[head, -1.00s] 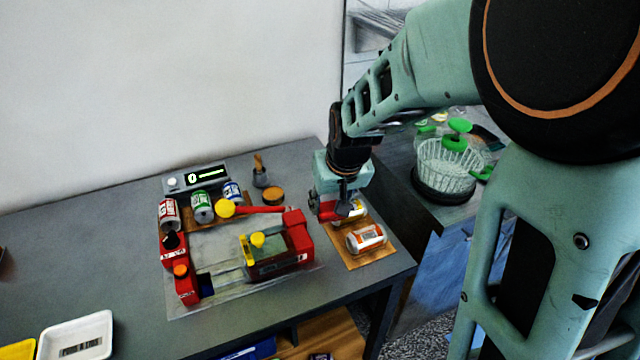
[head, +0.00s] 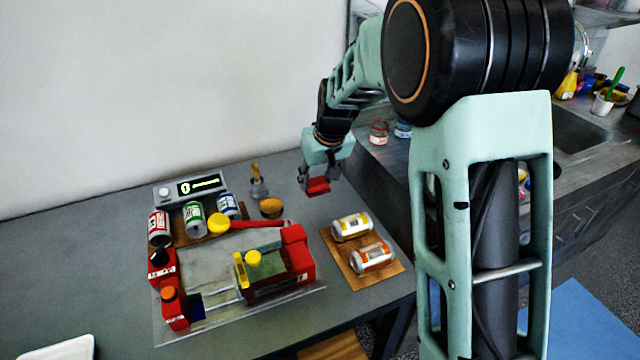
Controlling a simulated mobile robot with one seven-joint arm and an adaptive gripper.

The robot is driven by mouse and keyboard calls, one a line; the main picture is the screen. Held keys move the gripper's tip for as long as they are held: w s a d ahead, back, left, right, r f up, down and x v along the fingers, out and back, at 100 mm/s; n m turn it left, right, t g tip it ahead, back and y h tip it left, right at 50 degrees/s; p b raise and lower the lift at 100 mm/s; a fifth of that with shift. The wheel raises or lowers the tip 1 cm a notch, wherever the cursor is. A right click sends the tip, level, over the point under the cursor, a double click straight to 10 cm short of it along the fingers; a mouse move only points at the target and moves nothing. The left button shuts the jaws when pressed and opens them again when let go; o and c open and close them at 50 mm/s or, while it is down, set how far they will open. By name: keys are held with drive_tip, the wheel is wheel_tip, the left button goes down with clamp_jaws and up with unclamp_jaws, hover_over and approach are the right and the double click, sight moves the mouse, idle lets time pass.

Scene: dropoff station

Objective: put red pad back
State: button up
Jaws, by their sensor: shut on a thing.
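The red pad (head: 317,186) is a small red block held between the fingers of my gripper (head: 318,183). My gripper is shut on it and holds it in the air above the back right part of the grey table (head: 95,235). The pad is to the right of the round wooden-looking pot and behind the two cans on the brown mat. The pad's upper part is hidden by the fingers. A red and green machine (head: 275,278) with a yellow knob stands on a clear plate left of the cans.
A white-yellow can (head: 351,227) and a white-orange can (head: 372,257) lie on the brown mat (head: 340,262). Several cans stand at the back left by a grey display box (head: 190,188). A wooden-handled tool (head: 258,182) stands near the round pot (head: 271,207).

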sight(322, 177)
drive_tip(key=w+f, duration=0.1)
drive_tip(key=w+d+f, duration=0.1)
drive_tip(key=f, duration=0.1)
drive_tip(key=shift+w+f, duration=0.15)
drive_tip(key=shift+w, duration=0.2)
drive_tip(key=shift+f, duration=1.4)
drive_tip(key=shift+f, duration=0.15)
drive_tip(key=o, duration=1)
drive_tip(key=shift+s+r, duration=0.1)
drive_tip(key=shift+r, duration=0.3)
drive_tip(key=v, duration=1.1)
drive_tip(key=shift+s+r, duration=0.15)
drive_tip(key=shift+s, duration=0.1)
